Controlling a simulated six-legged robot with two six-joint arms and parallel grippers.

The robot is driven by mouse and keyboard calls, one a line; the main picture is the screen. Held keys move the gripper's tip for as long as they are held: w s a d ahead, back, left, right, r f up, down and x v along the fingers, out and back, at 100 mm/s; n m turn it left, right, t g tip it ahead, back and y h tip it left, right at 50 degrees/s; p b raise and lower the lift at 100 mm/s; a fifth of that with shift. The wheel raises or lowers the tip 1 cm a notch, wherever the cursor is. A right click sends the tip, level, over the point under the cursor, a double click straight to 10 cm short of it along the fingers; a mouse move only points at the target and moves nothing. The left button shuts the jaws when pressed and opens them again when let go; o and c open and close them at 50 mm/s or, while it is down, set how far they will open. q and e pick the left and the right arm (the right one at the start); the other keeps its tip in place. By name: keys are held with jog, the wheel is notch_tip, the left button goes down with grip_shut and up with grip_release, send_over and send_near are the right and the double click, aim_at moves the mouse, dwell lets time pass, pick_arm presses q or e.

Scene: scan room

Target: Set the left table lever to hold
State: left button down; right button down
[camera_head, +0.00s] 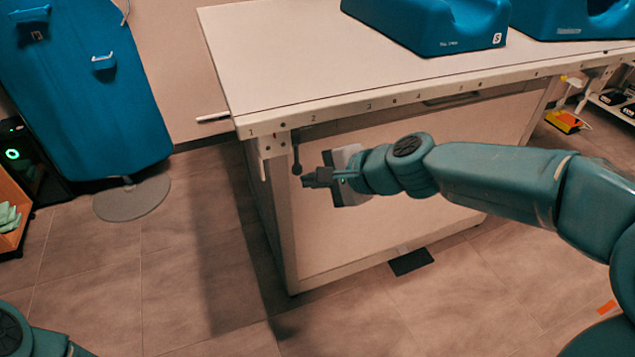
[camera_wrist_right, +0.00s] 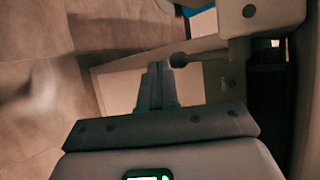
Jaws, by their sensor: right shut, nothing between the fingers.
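The left table lever (camera_head: 296,155) is a thin dark rod with a round knob, hanging down from the table's (camera_head: 360,100) front rail near its left corner. In the right wrist view the lever's knob (camera_wrist_right: 179,60) shows just beyond and to the right of the fingertips. My right gripper (camera_head: 307,179) is shut and empty, beside the knob and slightly lower in the head view. I see a small gap in the wrist view; in the head view I cannot tell whether they touch. My left gripper is out of view.
Blue padded supports (camera_head: 425,22) stand on the table top. A blue upright board (camera_head: 90,90) on a round grey base (camera_head: 132,198) is at left, beside a dark box with a green light (camera_head: 12,154). The tiled floor left of the table is clear.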

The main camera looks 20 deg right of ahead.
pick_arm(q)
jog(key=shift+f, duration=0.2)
pick_arm(e)
jog(key=shift+w+f, duration=0.3)
jog(key=shift+w, duration=0.15)
jog(key=shift+w, duration=0.1)
dwell(0.3)
